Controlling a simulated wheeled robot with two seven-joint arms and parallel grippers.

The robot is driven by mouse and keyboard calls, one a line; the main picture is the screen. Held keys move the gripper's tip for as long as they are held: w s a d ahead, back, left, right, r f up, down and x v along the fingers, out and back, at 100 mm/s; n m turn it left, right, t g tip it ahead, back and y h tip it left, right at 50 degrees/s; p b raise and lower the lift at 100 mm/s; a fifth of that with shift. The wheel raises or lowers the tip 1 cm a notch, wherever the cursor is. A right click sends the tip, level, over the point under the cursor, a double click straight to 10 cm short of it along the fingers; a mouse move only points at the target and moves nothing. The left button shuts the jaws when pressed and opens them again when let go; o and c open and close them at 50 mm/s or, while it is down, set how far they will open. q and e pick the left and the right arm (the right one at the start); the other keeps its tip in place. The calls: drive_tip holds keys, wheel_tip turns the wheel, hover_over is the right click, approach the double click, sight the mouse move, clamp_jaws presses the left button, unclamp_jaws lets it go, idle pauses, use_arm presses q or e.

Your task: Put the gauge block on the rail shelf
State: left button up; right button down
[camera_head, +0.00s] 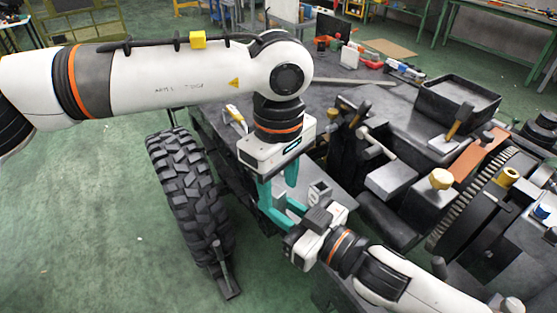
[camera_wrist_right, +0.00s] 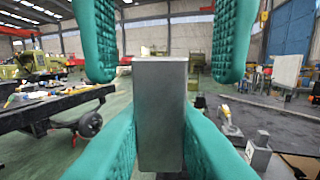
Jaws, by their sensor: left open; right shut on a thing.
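The gauge block, a plain grey metal block (camera_wrist_right: 161,115), stands upright in the right wrist view. My right gripper (camera_wrist_right: 160,150) is shut on it, with a teal finger against each side. In the head view the block is hard to make out among the fingers. My left gripper (camera_head: 279,192) is open and points down just above the right one. Its teal fingertips also hang at the top of the right wrist view (camera_wrist_right: 165,65), one on each side of the block and apart from it. I cannot tell for sure which surface is the rail shelf.
A dark chassis frame with machine parts fills the right side, with a black tray (camera_head: 457,100) and a gear (camera_head: 470,205). A flat grey plate (camera_head: 338,174) lies beside the grippers. A big tyre (camera_head: 190,190) stands at left. Green floor (camera_head: 90,220) is open there.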

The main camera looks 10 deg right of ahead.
use_arm(q)
drive_tip(key=shift+f, duration=0.4)
drive_tip(key=shift+c, duration=0.4)
drive_tip(key=c, duration=0.9)
clamp_jaws()
use_arm(e)
drive_tip(key=c, duration=1.2)
unclamp_jaws()
drive_tip(key=shift+o, duration=0.2)
drive_tip(key=shift+f, duration=0.1)
